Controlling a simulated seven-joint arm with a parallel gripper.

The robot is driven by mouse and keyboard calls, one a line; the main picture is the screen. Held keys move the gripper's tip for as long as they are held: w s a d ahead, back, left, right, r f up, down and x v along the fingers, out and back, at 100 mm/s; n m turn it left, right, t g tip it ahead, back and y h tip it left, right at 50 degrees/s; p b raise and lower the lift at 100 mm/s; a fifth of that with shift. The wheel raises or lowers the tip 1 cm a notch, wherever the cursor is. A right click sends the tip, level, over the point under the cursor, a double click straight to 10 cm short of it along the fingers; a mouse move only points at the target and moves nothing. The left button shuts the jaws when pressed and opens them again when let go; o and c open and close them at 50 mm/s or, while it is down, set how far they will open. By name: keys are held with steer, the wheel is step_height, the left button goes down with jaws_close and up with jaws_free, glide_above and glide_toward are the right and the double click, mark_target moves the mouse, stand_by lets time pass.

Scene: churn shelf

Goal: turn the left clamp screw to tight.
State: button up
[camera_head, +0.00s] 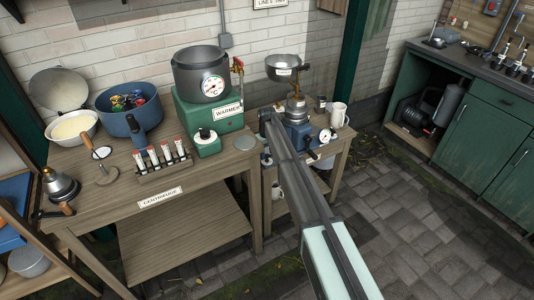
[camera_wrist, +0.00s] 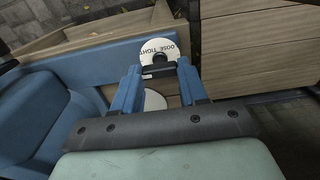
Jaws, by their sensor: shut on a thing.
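The clamp screw shows in the wrist view as a black knob (camera_wrist: 159,70) in front of a round white dial (camera_wrist: 158,50) lettered with TIGHT and a partly cut-off word. My gripper (camera_wrist: 160,72), with two blue fingers, is shut on this knob. The knob's exact pointing angle is hard to read. In the head view, the blue base of the separator (camera_head: 298,136) stands on the small table, and my arm reaches to it. My fingertips and the held knob are hidden there behind the arm. A white dial (camera_head: 325,135) shows on the base's right side.
A second white disc (camera_wrist: 155,100) lies between my fingers, partly hidden. A metal bowl (camera_head: 286,68) tops the separator, with a white mug (camera_head: 338,115) to its right. The green warmer (camera_head: 209,120) and a tube rack (camera_head: 164,168) stand on the larger table at left.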

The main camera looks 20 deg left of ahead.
mark_target(267, 155)
stand_by(0.4)
steer(key=o, duration=1.1)
steer(key=shift+c, duration=0.2)
steer(key=shift+r, duration=0.1)
step_height(267, 155, up, 14)
steer(key=shift+f, duration=0.2)
